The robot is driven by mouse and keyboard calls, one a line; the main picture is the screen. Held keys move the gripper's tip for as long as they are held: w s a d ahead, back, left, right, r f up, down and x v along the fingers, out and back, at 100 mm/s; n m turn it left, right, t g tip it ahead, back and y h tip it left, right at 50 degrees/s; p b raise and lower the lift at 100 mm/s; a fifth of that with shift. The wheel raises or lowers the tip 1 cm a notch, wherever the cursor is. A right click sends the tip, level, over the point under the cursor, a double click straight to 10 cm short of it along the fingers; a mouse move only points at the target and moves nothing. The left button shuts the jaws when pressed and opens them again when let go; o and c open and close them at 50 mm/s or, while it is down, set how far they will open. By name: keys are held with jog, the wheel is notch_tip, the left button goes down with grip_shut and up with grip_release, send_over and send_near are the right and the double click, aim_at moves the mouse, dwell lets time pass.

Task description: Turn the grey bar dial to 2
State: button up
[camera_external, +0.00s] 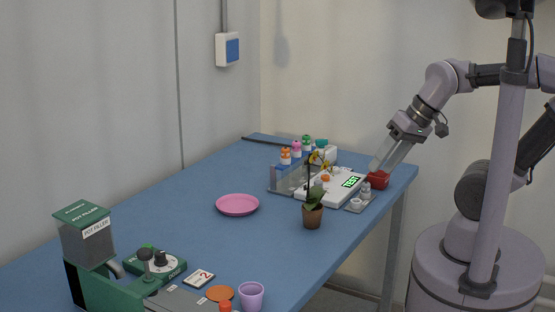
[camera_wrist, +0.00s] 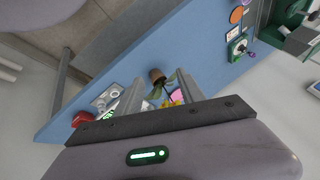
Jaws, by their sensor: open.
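In the external view, a green box (camera_external: 150,269) at the near left of the blue table carries a dark dial (camera_external: 161,257) on its top. The dial is too small to read its setting, and I cannot tell that it is the grey bar dial. A white card with a 2 (camera_external: 199,279) lies beside the box. The box also shows small in the wrist view (camera_wrist: 238,46), at upper right. My gripper (camera_external: 375,168) is open and empty, above the table's far right end, well away from the green box. It frames the wrist view (camera_wrist: 160,78).
The pot filler (camera_external: 85,238) stands beside the box. A purple cup (camera_external: 251,296) and an orange disc (camera_external: 219,293) are near. A pink plate (camera_external: 238,205) and a potted orchid (camera_external: 313,216) stand mid-table. A red block (camera_external: 377,180) and a white TEST device (camera_external: 330,188) are near my gripper.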

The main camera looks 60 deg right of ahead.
jog(key=w+d+r+g+p, duration=0.2)
jog(key=w+d+r+p, duration=0.25)
jog(key=w+r, duration=0.3)
jog(key=g+h+p, duration=0.2)
jog(key=g+p, duration=0.2)
jog(key=p, duration=0.5)
send_over(318, 181)
notch_tip(318, 181, down, 7)
notch_tip(318, 181, down, 18)
jog(key=b, duration=0.7)
jog(key=shift+s+a+r, duration=0.1)
jog(key=shift+s+r, duration=0.05)
jog(key=shift+r, duration=0.05)
grip_shut()
